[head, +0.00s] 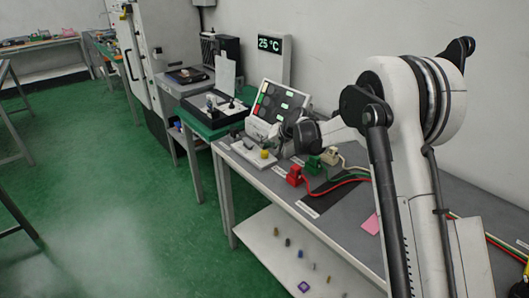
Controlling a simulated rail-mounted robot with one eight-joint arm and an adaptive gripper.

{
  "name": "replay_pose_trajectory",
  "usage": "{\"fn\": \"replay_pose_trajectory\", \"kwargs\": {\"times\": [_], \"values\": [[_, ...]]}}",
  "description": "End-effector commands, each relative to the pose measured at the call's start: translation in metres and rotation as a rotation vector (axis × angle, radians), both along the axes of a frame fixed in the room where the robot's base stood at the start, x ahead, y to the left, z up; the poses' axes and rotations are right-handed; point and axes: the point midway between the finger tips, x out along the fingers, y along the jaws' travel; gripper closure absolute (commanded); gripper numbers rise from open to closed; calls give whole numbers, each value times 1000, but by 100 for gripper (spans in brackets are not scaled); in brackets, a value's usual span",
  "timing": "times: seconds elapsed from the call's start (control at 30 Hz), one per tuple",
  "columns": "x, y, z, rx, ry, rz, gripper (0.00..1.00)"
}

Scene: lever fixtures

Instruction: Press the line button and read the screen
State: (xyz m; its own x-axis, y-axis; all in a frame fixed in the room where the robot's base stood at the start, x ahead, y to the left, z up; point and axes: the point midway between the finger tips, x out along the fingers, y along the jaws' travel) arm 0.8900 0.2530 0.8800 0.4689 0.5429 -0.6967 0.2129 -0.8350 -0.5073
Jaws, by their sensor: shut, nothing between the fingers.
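A tilted panel (279,101) with red, green and white lit tiles stands on the grey bench near the wall. A tall white stand behind it carries a small dark screen (270,44) that reads "25 °C". A pale plate with a round yellow knob (264,154) lies in front of the panel. I cannot tell which control is the line button. My gripper (285,148) is shut and empty, low in front of the panel's right side and right of the yellow knob. It is small and dark here, and I cannot tell whether it touches anything.
Red (295,175), green (312,165) and beige (330,156) connectors with cables sit right of my gripper. A black tray (205,117) with small items is left of the panel. A pink note (371,224) lies on the bench. A lower shelf (275,262) holds several small objects.

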Motion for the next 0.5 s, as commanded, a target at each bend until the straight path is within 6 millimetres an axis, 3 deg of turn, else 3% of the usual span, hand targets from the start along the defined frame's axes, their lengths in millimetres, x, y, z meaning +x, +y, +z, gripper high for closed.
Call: {"fn": "replay_pose_trajectory", "kwargs": {"times": [0.5], "values": [[0,0,-5,0,0,0,100]]}}
